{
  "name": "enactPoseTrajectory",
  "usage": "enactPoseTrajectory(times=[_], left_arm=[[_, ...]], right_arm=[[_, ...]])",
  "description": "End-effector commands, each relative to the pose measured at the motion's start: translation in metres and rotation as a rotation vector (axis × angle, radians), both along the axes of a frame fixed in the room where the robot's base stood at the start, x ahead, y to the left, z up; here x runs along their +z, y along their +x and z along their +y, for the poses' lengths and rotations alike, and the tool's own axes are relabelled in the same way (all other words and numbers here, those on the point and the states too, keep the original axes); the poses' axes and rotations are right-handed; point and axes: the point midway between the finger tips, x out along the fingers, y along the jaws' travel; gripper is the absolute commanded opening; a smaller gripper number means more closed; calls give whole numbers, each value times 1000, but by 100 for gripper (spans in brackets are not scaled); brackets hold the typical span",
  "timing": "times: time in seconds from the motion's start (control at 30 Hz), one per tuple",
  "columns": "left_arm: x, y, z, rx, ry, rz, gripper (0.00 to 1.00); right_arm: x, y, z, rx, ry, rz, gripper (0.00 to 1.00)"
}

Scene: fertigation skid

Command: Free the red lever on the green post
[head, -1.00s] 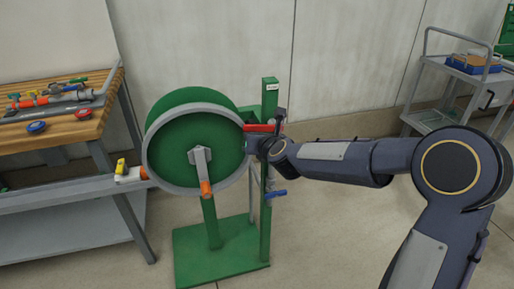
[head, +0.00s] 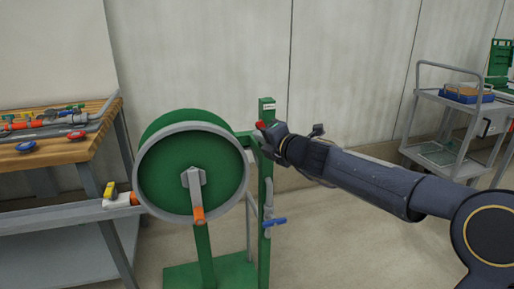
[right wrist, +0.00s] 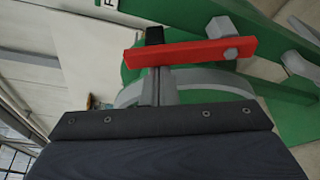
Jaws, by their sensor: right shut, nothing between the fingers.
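The red lever (right wrist: 190,52) lies across the right wrist view, with a grey pivot bolt near its right end. In the head view only a small red bit of the lever (head: 260,125) shows near the top of the green post (head: 264,215); my gripper hides the rest. My right gripper (head: 268,133) is shut and empty, close at the lever. In the right wrist view its fingers (right wrist: 156,82) cross the lever near its left end, with a dark tip showing beyond it. Whether they touch it I cannot tell. My left gripper is out of view.
A green hose reel (head: 190,165) with an orange-handled crank stands left of the post. A blue valve handle (head: 273,222) sits lower on the post. A wooden bench (head: 60,150) with pipe fittings is at left, a grey cart (head: 440,158) at right.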

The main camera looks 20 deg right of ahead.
Motion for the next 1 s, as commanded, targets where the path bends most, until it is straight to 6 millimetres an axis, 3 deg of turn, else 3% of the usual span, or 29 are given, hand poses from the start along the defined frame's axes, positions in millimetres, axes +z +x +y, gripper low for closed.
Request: enactPoseTrajectory(times=[0.43, 1.0], left_arm=[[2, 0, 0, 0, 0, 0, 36], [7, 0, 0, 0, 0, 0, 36]], right_arm=[[12, 1, -23, -3, 340, 13, 0], [13, 1, -31, -3, 329, 13, 0]])
